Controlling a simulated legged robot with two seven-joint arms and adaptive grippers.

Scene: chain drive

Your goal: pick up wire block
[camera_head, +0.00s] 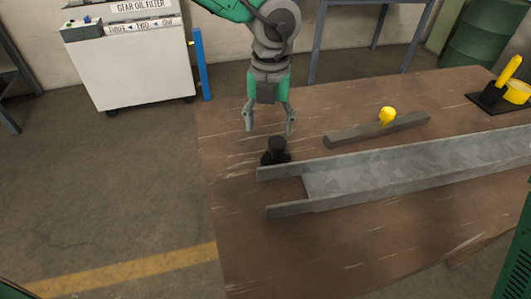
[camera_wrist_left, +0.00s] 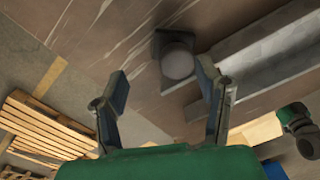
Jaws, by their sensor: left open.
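A small black block with a rounded top (camera_head: 275,152), which looks like the wire block, stands on the brown table near its left edge. In the left wrist view, it shows as a dark square base with a grey round top (camera_wrist_left: 177,62), beyond my fingertips. My left gripper (camera_head: 269,130) points down with its fingers apart, just above and behind the block in the head view. It is empty, and its fingers (camera_wrist_left: 162,76) show open in the wrist view. My right gripper is not in view.
A long grey metal channel (camera_head: 400,172) lies just right of the block. Behind it is a grey bar (camera_head: 350,134) with a yellow knob (camera_head: 387,115). A black holder with yellow parts (camera_head: 491,95) sits at the far right. The table's front left is clear.

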